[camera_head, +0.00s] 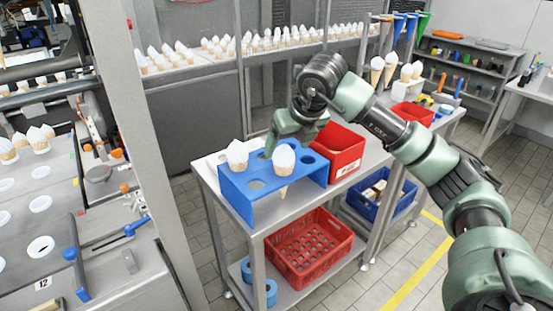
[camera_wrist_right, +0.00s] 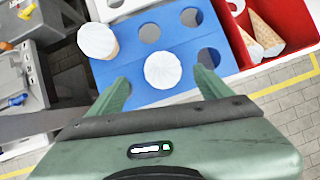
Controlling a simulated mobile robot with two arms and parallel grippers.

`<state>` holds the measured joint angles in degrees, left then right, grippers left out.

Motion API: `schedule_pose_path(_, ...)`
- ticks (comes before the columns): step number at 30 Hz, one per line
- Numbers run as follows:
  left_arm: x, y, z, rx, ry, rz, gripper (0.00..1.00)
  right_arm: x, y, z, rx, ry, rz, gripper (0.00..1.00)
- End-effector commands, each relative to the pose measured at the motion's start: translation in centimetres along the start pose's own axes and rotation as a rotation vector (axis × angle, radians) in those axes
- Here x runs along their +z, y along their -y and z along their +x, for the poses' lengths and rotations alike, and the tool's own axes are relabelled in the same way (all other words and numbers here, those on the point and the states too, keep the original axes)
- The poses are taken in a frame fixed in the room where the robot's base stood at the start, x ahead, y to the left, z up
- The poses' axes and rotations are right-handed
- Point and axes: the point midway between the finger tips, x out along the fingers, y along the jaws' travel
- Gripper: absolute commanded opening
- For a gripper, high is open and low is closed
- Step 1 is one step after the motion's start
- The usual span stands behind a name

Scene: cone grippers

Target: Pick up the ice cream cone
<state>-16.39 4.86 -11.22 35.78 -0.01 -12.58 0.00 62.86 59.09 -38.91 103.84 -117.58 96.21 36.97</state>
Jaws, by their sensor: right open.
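A blue rack (camera_head: 237,194) with round holes stands on a metal cart. Two ice cream cones with white tops sit in it: a left cone (camera_head: 237,154) and a front cone (camera_head: 284,160). In the right wrist view the front cone (camera_wrist_right: 162,70) shows from above between the fingertips, and the other cone (camera_wrist_right: 97,41) is to the left. My right gripper (camera_head: 285,142) is open and empty, low over the rack close to the front cone. I cannot tell whether a finger touches it. My left gripper is not in view.
A red bin (camera_head: 344,158) stands right behind the rack; cones (camera_wrist_right: 265,32) lie inside it in the wrist view. A red crate (camera_head: 309,243) is on the lower shelf. Rows of cones (camera_head: 260,42) fill the back shelf. Several rack holes are empty.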

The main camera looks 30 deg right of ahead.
Motion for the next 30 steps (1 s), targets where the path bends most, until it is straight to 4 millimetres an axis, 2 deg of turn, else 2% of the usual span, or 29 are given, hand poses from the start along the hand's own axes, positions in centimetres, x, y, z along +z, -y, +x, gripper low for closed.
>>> schedule_pose_path(4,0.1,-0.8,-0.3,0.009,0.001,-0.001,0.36,0.1,0.3,1.0,-0.011,0.002,0.002,0.80)
schedule_pose_path(12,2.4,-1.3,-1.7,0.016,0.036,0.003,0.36,-0.2,0.4,4.2,-0.008,-0.002,0.001,0.80)
schedule_pose_path(19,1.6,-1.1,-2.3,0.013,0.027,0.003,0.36,-0.3,0.5,7.2,-0.007,0.002,0.001,0.80)
schedule_pose_path(27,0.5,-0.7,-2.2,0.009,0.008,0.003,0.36,-0.3,0.5,7.6,-0.007,0.004,0.000,0.80)
schedule_pose_path(30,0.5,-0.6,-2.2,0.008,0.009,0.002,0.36,-0.3,0.5,7.6,-0.007,0.004,0.000,0.52)
